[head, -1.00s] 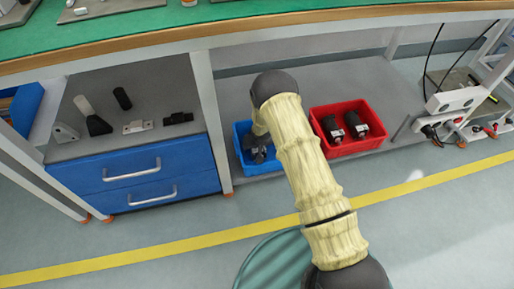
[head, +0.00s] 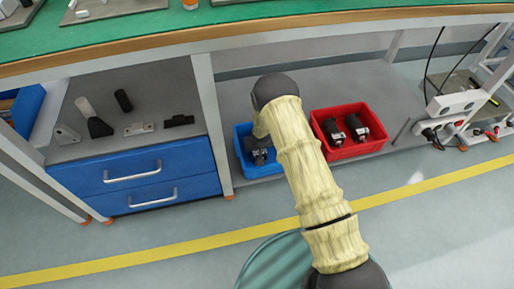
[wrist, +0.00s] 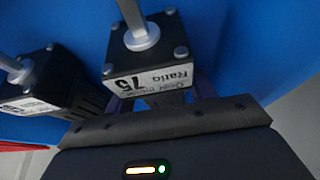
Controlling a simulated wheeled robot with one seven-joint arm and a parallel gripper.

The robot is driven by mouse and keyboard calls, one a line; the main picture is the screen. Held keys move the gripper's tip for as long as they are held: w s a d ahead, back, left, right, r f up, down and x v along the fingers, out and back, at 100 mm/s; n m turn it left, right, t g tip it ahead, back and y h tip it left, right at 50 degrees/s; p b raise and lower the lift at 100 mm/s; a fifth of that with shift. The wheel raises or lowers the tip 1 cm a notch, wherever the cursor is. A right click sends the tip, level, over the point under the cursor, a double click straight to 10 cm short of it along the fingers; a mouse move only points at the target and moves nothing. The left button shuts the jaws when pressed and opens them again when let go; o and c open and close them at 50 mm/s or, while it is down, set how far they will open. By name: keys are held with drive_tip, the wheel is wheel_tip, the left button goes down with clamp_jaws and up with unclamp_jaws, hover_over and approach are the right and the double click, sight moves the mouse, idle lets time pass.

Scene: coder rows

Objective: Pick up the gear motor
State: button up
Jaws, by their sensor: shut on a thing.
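A gear motor (wrist: 150,55) with a black body, a grey shaft and a white label reading "Ratio 75" sits between the fingers of my gripper (wrist: 160,93) in the wrist view. The gripper is shut on it. A second gear motor (wrist: 42,82) lies just to the left. Both are inside the blue bin (head: 240,131), whose blue floor fills much of the wrist view. In the head view my gripper (head: 259,153) is down in the bin. My arm hides part of the bin there.
A red bin (head: 348,153) with two more gear motors (head: 355,128) stands to the right on the grey shelf (head: 300,85). The green-topped bench (head: 240,18) overhangs the shelf. A bench leg (head: 211,115) and blue drawers (head: 140,178) stand left of the blue bin.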

drive_tip(key=shift+w+r, duration=0.1)
drive_tip(key=shift+r, duration=0.05)
wheel_tip(320, 180, up, 10)
drive_tip(key=p, duration=0.5)
drive_tip(key=shift+p, duration=0.4)
